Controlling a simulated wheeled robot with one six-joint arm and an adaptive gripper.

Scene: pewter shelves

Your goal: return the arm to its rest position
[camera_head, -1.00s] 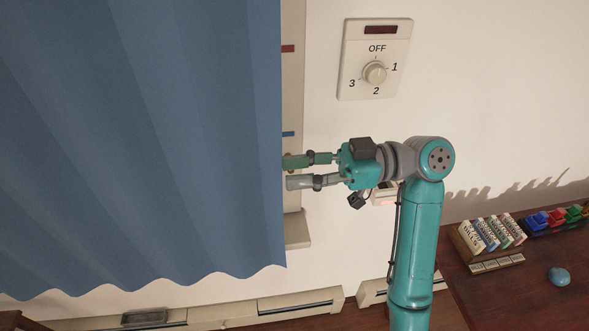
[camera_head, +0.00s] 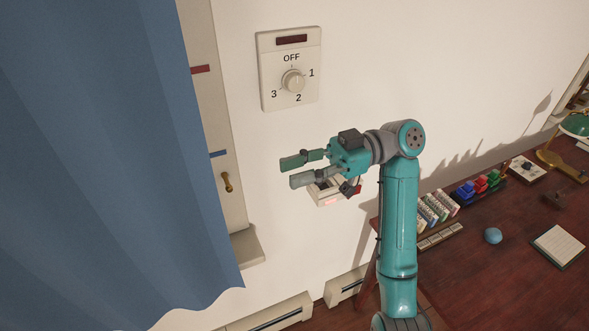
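My gripper (camera_head: 299,169) is at the end of my teal arm, in the middle of the head view. Its two fingers, one green and one grey, point left and stand apart with nothing between them. The gripper is in front of the white wall, below the dial panel (camera_head: 289,68) and right of the blue curtain (camera_head: 100,150). It appears clear of both. The arm's upright link rises from the lower right and bends left at the joint near the top.
A brass handle (camera_head: 227,182) shows on the window frame beside the curtain. A small white box (camera_head: 327,196) is on the wall behind my gripper.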

